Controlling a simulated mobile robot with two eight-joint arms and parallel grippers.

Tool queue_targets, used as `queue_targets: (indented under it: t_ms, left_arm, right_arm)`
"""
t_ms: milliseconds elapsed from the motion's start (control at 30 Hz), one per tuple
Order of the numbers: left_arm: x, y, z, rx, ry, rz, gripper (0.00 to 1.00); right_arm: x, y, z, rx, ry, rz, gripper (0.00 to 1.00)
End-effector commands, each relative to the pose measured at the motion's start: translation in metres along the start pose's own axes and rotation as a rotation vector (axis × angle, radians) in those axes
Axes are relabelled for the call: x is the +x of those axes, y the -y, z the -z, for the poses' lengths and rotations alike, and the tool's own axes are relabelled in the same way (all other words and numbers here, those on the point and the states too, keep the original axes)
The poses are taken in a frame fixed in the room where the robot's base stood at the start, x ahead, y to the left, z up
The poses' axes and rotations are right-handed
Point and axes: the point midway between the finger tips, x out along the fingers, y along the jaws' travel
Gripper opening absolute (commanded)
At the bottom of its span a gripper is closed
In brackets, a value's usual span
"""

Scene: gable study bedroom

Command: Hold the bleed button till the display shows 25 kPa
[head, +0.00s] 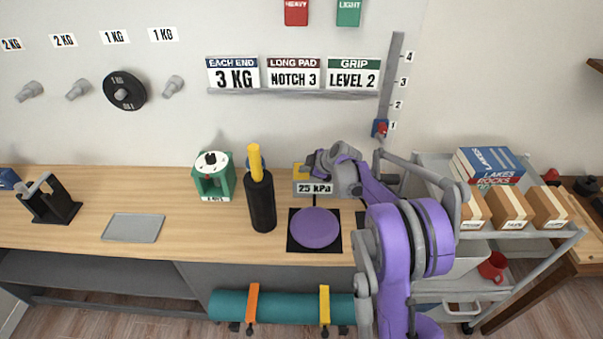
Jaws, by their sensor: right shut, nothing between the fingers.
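A display (313,188) behind the purple round pad reads 25 kPa. A yellow part (299,169) shows just above the display's left side. My right gripper (311,163) is shut and empty, right at the yellow part above the display. Whether its fingertips touch anything there is hard to tell, and no button can be made out clearly. My right arm comes in from the lower right and covers the area right of the display. My left gripper is not in view.
A black cylinder with a yellow top (260,200) and a green device (212,178) stand left of the display. The purple pad (315,228) lies in front. A grey tray (133,228) lies farther left on the bench. A loaded cart (560,238) stands right.

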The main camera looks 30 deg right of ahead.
Motion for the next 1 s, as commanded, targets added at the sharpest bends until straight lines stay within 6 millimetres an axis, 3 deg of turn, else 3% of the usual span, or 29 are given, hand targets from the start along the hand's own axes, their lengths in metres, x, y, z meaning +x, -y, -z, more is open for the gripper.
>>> queue_targets:
  t_ms: [1000]
  left_arm:
    - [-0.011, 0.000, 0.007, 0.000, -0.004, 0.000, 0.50]
  right_arm:
    - [-0.011, -0.008, 0.008, 0.000, 0.000, 0.000, 0.00]
